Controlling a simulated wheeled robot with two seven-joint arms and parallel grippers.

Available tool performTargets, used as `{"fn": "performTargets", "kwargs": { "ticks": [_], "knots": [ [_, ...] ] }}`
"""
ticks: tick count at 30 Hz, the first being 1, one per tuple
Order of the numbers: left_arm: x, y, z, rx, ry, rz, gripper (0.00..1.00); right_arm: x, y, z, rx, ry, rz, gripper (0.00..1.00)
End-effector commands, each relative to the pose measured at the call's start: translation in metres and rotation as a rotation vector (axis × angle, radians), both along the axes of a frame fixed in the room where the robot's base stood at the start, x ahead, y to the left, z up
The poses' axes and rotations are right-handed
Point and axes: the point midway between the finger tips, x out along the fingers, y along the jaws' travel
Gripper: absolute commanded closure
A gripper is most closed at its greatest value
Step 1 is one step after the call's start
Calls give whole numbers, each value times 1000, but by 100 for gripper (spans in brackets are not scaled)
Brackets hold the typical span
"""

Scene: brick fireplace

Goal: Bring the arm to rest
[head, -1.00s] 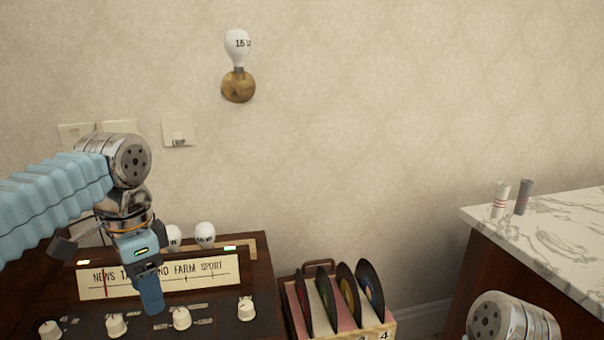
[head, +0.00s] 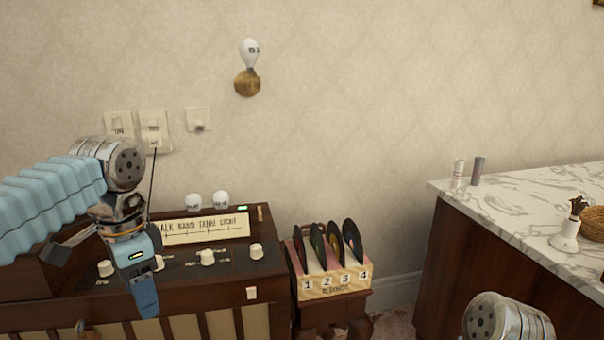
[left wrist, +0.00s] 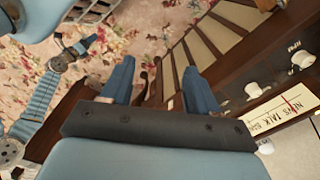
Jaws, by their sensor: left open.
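My left gripper (head: 146,290) hangs in front of the radio (head: 235,270) in the head view, its fingers pointing down. In the left wrist view its two blue fingers (left wrist: 158,85) stand apart with nothing between them. The radio is dark wood with a lettered dial strip (head: 203,228) and several white knobs; the gripper and arm hide its left part. My right arm shows only as a metal joint (head: 508,318) at the bottom right of the head view; its gripper is out of view.
A rack of records (head: 333,282) numbered 1 to 4 stands right of the radio. A marble-topped counter (head: 510,208) with two small cylinders is at the right. A wall lamp (head: 248,68) and switches (head: 154,130) are on the wall. Flowered carpet (left wrist: 150,30) shows in the left wrist view.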

Motion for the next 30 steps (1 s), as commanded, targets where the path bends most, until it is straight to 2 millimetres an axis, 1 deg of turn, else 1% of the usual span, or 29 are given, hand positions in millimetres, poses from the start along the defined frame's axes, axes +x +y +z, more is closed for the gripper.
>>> {"fn": "performTargets", "kwargs": {
  "ticks": [5,10,13,17,20,23,26,27,29,30],
  "knots": [
    [13,-8,-22,-13,4,10,40,0,0,0,0,-1,0,40],
    [28,-18,-49,-32,4,23,40,0,0,0,0,0,0,40],
    [38,-26,-71,-47,6,36,40,0,0,0,0,0,0,40],
    [53,-39,-112,-80,13,63,40,0,0,0,0,0,0,40],
    [63,-53,-152,-112,19,94,40,0,0,0,0,0,0,40],
    [69,-68,-203,-154,32,143,40,0,0,0,0,0,0,40],
    [66,-89,-272,-212,56,226,40,0,0,0,0,0,0,40],
    [61,-98,-305,-240,68,276,40,0,0,0,0,0,0,40],
    [45,-111,-355,-281,87,364,40,0,0,0,0,0,0,40],
    [32,-119,-386,-306,99,430,40,0,0,0,0,0,0,40]
  ]
}}
